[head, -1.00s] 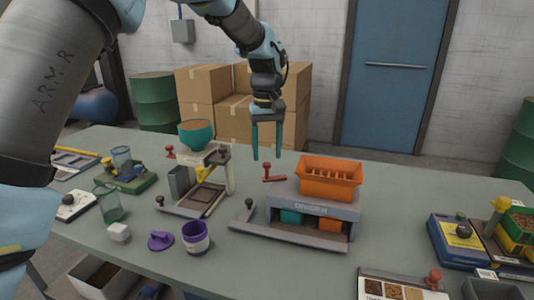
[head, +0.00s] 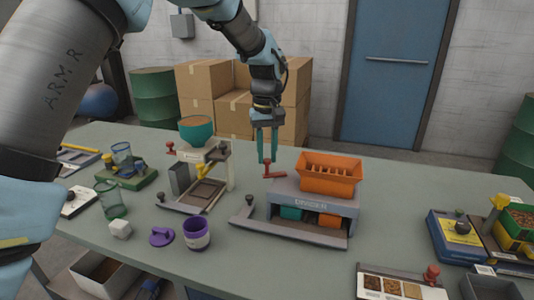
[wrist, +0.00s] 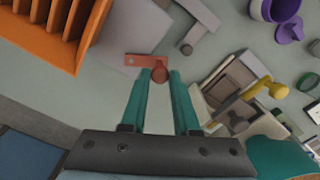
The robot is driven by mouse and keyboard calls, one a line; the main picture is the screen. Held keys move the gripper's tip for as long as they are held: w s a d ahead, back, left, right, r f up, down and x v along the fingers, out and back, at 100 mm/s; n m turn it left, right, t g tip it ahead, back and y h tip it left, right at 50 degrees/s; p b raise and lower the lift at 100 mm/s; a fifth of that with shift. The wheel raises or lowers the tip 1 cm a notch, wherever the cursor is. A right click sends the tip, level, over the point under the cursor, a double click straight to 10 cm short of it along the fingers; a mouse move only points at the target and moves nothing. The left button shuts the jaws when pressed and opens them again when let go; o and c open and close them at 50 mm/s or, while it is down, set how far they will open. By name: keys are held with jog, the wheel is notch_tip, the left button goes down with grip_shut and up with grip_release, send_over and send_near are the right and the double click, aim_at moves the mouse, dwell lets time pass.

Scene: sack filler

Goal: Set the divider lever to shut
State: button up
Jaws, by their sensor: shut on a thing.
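The divider (head: 311,203) is a grey housing on the table with an orange slotted hopper (head: 330,176) on top. Its red lever (head: 273,175) sticks out at the upper left corner and ends in a round knob. In the wrist view the lever (wrist: 137,60) shows as a flat red arm with the knob (wrist: 160,74) at its right end. My gripper (head: 267,161) points down with its teal fingers shut on that knob. The fingertips also show in the wrist view (wrist: 160,76), one on each side of the knob. The fingers partly hide the knob.
Left of the divider stands a scale-like stand (head: 208,180) with a teal bowl (head: 196,131). A grey arm with a dark knob (head: 249,198) lies at the divider's front left. A purple cup (head: 196,236) stands nearer the front. The table behind the divider is clear.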

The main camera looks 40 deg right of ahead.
grip_shut()
jog(key=shift+s, duration=0.1)
jog(key=n, duration=0.2)
jog(key=shift+s+a+n, duration=0.15)
jog(key=shift+s+n, duration=0.25)
jog(key=n, duration=0.1)
jog(key=s+n, duration=0.1)
jog(key=n, duration=0.1)
jog(key=shift+s+r+n+p, duration=0.1)
jog(key=shift+s+n+p, duration=0.15)
jog(key=shift+n+p, duration=0.05)
jog(key=n, duration=0.1)
jog(key=s+n+p, duration=0.1)
jog(key=n, duration=0.1)
jog(key=shift+s, duration=0.1)
jog(key=shift+s+d+n+p, duration=0.15)
jog(key=shift+s+n, duration=0.05)
jog(key=shift+n, duration=0.4)
jog(key=shift+s+d+n+p, duration=0.15)
jog(key=shift+n, duration=0.45)
jog(key=o, duration=0.9)
grip_release()
jog(key=shift+c, duration=0.2)
